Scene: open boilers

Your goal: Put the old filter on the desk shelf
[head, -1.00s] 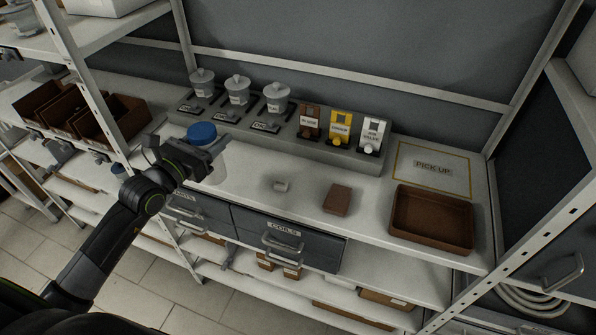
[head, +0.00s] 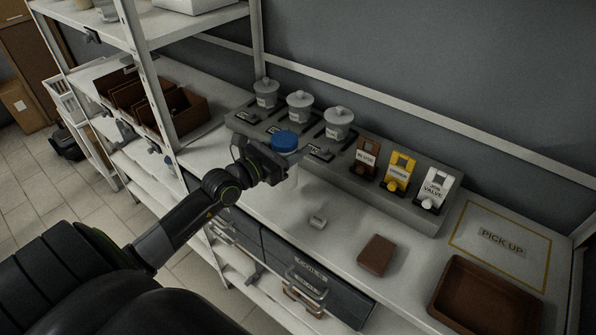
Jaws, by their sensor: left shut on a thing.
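The filter (head: 285,141), a pale cylinder with a blue cap, shows in the head view near the middle. I take it to be the old filter; no marking on it is readable. My left gripper (head: 279,161) is shut on it, and the fingers partly hide its side. The filter is upright over the white desk shelf (head: 335,210); I cannot tell whether its base touches the surface. My right gripper is not in view.
White lidded pots (head: 299,107) and a brown, a yellow and a white tag holder (head: 435,188) line the back ledge. A small pale piece (head: 317,221), a brown block (head: 376,255) and a brown tray (head: 487,302) are on the shelf. Brown bins (head: 181,113) stand left, beyond a rack post.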

